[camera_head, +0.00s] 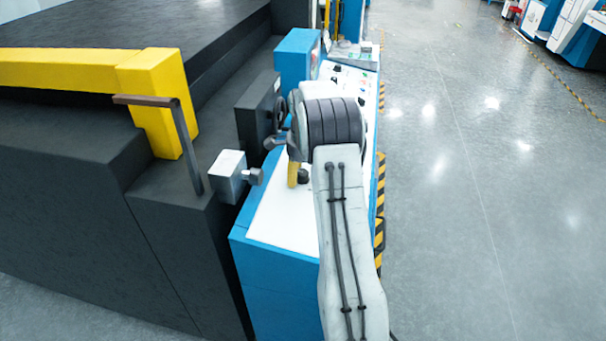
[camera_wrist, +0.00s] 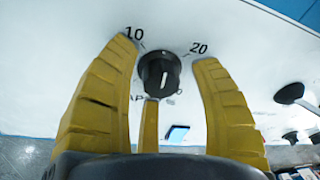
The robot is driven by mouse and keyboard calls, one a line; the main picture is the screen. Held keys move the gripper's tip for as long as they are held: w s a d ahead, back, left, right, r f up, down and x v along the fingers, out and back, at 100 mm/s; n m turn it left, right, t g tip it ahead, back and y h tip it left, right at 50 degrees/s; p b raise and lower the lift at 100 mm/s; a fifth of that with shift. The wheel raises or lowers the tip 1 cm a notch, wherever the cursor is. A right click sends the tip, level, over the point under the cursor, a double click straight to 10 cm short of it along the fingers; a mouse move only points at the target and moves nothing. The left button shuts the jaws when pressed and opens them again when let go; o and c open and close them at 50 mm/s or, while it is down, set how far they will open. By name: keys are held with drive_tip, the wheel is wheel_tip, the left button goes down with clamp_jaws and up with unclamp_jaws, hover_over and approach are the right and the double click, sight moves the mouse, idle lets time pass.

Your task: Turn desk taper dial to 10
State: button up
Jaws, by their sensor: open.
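The taper dial (camera_wrist: 158,72) is a round black knob on the white desk panel (camera_wrist: 235,45) in the wrist view. A white line on its face runs roughly vertically, in the lower half of the knob. The number 10 (camera_wrist: 133,33) is printed at its upper left and 20 (camera_wrist: 199,48) at its upper right. Lettering below it is partly covered by a finger. My gripper (camera_wrist: 166,52) is open, its yellow fingers spread around the dial; I cannot tell whether they touch it. In the head view one yellow finger (camera_head: 293,173) shows beside a black knob (camera_head: 303,177).
Other black knobs (camera_wrist: 290,93) stand right of the dial in the wrist view. In the head view a grey block with a knob (camera_head: 229,176) and a dark box (camera_head: 257,112) border the desk's left side. Open grey floor (camera_head: 480,200) lies to the right.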

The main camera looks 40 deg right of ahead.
drive_tip(key=shift+r, duration=0.15)
wheel_tip(320, 180, up, 12)
drive_tip(key=s, duration=0.1)
drive_tip(key=shift+s+a+f, duration=0.15)
drive_tip(key=shift+a+f, duration=0.05)
drive_tip(key=shift+a, duration=0.15)
idle(0.4)
